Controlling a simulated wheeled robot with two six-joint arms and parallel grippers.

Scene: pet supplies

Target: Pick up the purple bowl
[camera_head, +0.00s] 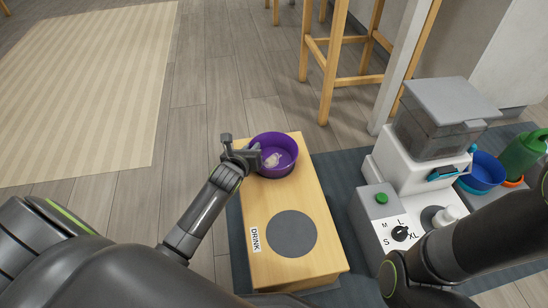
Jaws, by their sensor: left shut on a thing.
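The purple bowl (285,142) is at the far end of the wooden stand (305,195), upright, with a pale print or patch inside its bottom. My left gripper (254,155) is shut on the left side of the bowl's rim. I cannot tell whether the bowl rests on the stand or is just above it. My right arm comes in from the right, over the machine, and its gripper is not visible.
The stand has a grey round spot (291,234) and a DRINK label (255,240). A white and grey dispenser (408,160) with a dial stands to the right. A wooden stool (335,60) stands beyond.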

